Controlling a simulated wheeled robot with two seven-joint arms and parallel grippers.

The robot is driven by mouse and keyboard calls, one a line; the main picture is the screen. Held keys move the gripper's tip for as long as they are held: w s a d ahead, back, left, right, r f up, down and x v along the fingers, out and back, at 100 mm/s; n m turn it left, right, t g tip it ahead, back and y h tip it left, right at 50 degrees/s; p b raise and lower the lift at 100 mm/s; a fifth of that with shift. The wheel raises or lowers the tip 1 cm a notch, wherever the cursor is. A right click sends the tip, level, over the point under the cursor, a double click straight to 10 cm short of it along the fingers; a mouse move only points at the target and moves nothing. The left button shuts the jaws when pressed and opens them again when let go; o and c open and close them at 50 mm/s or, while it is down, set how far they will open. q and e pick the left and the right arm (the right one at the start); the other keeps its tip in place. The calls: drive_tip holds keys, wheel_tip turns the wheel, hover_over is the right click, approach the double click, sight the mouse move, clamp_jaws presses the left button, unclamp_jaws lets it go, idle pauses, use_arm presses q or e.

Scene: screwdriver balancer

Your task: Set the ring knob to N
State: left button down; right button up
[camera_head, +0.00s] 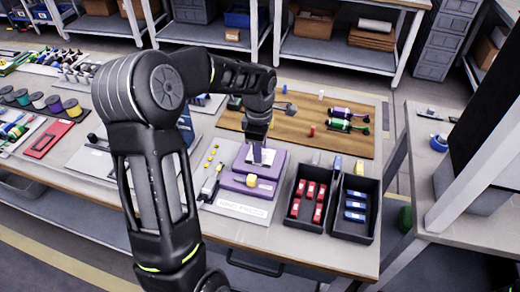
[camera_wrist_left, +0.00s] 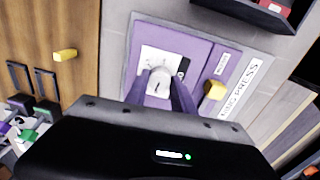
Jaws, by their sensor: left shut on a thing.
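The purple ring press (camera_head: 246,187) stands on the front part of the table, and it fills the middle of the left wrist view (camera_wrist_left: 205,48). Its ring knob (camera_wrist_left: 158,84) is a pale round part on a white dial plate (camera_wrist_left: 152,60). My left gripper (camera_head: 260,155) reaches down over the press from above. In the left wrist view its two fingers (camera_wrist_left: 159,91) close on the knob from both sides. The letters on the dial are too small to read. A yellow knob or handle (camera_wrist_left: 215,89) sits on the press beside the dial. My right gripper is not in view.
Two black bins stand to the right of the press, one with red blocks (camera_head: 295,222) and one with blue blocks (camera_head: 339,230). A wooden board (camera_head: 345,151) with screwdrivers lies behind. Spools and a red tray (camera_head: 48,140) are at the left.

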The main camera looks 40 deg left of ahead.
use_arm(q)
drive_tip(key=m, duration=0.4)
drive_tip(key=shift+b, duration=0.4)
drive_tip(key=m, duration=0.5)
drive_tip(key=shift+a, duration=0.1)
drive_tip(key=m, duration=0.4)
drive_tip(key=shift+w+h, duration=0.1)
drive_tip(key=shift+h, duration=0.2)
drive_tip(key=m, duration=0.8)
drive_tip(key=shift+w+m+g, duration=0.1)
drive_tip(key=shift+m+g, duration=0.2)
drive_tip(key=m, duration=0.3)
drive_tip(key=shift+m, duration=0.3)
drive_tip(key=m, duration=0.4)
drive_tip(key=shift+m+p, duration=0.3)
drive_tip(key=shift+m+g, duration=0.3)
drive_tip(key=shift+m, duration=1.9)
